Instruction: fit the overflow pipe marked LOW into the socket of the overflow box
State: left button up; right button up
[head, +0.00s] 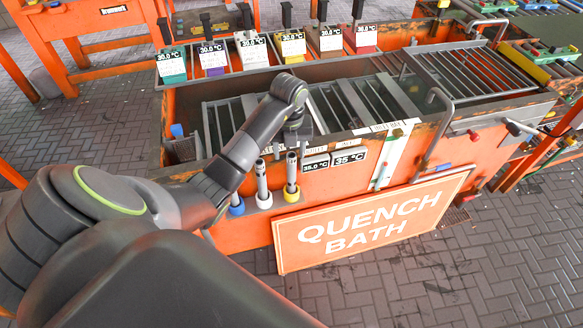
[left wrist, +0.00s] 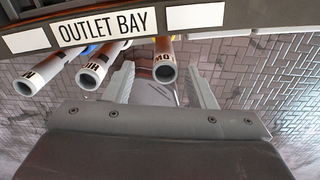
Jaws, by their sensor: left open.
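The overflow pipe marked LOW (left wrist: 166,73) is a grey tube with a dark open end, in the left wrist view. By its place in the row, it appears to be the yellow-based pipe (head: 291,176) in the head view, standing upright at the bath's front. My left gripper (left wrist: 163,86) is open, with one finger on each side of the LOW pipe in the picture; contact cannot be told. In the head view the left gripper (head: 295,145) is above that pipe, partly hidden by its wrist. I cannot make out the overflow box's socket. My right gripper is not in view.
A pipe marked HIGH (left wrist: 92,74) and another pipe (left wrist: 30,82) stand to the left. The orange bath's rim carries an OUTLET BAY label (left wrist: 105,27). A QUENCH BATH sign (head: 370,222) leans in front. Racks (head: 350,102) fill the bath; temperature-labelled blocks (head: 252,50) line its back.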

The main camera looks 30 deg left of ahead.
pick_arm(q)
jog(key=p, duration=0.1)
send_over(291, 177)
jog(key=w, duration=0.1)
jog(key=shift+w+a+f, duration=0.1)
jog(key=shift+a+f, duration=0.05)
jog(key=shift+f, duration=0.95)
jog(key=shift+a+f, duration=0.15)
jog(key=shift+f, duration=0.95)
grip_shut()
